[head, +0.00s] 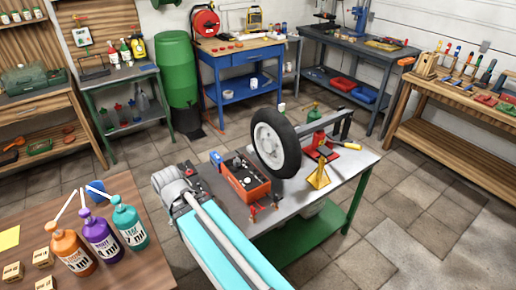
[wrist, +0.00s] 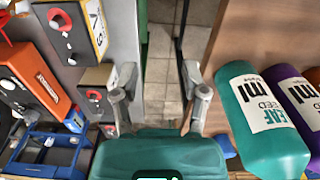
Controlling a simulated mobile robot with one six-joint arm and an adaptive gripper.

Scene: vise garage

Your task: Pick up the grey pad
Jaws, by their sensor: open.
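I cannot pick out a grey pad for certain in either view; it may be hidden or too small to tell. My gripper (wrist: 160,90) is open and empty in the wrist view, its two grey fingers apart with floor tiles visible between them. It hangs over the gap between the grey metal bench (head: 345,172) and the brown table (head: 135,252). In the head view my arm covers part of the bench's near left side, and the fingertips are not clear there.
Orange (head: 72,250), purple (head: 102,238) and teal (head: 128,222) bottles with pump tops stand on the brown table, near a blue block (head: 95,188) and a yellow sheet (head: 9,238). An orange-red box (head: 243,177) and a wheel (head: 275,141) stand on the bench. Tiled floor is clear at right.

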